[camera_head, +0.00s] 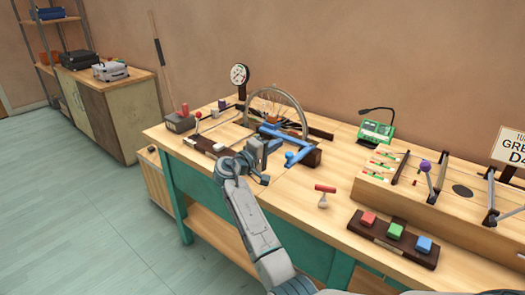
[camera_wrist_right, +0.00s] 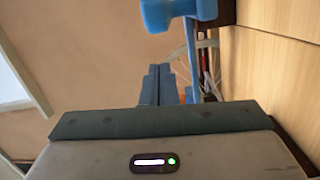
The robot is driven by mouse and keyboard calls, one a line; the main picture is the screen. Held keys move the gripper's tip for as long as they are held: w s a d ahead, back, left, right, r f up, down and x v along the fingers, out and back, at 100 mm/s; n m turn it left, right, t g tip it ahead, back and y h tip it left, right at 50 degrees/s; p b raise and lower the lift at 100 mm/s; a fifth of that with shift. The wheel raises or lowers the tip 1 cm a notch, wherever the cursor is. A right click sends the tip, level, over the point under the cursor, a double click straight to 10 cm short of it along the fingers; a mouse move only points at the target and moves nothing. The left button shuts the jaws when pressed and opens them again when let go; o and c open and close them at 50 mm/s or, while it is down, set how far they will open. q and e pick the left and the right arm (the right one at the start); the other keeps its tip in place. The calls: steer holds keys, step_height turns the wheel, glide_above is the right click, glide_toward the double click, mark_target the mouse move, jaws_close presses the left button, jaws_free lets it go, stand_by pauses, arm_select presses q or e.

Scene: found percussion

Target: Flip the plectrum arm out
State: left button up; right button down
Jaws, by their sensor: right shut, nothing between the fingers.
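The blue plectrum arm (camera_head: 287,139) appears to be the blue bar at the foot of the spoked wheel (camera_head: 290,97) on the workbench. A blue knob-ended piece (camera_head: 297,157) is at its near right side. In the right wrist view a blue piece (camera_wrist_right: 168,12) shows at the top edge, beyond the fingertips. My right gripper (camera_head: 262,146) is shut and empty, close to the left of the blue parts. Its closed fingers show in the right wrist view (camera_wrist_right: 160,84). I cannot tell whether they touch the blue bar. My left gripper is out of view.
A dark board with a red-knobbed lever (camera_head: 198,117) is at the left. A green device with a lamp (camera_head: 376,132) stands behind.

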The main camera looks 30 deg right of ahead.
mark_target(290, 156)
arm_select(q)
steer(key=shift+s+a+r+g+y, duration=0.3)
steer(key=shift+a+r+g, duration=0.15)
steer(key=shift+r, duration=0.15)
arm_select(e)
steer(key=s, duration=0.4)
steer(key=shift+a+f, duration=0.3)
steer(key=shift+a, duration=0.05)
arm_select(q)
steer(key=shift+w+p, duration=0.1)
steer(key=shift+p, duration=0.2)
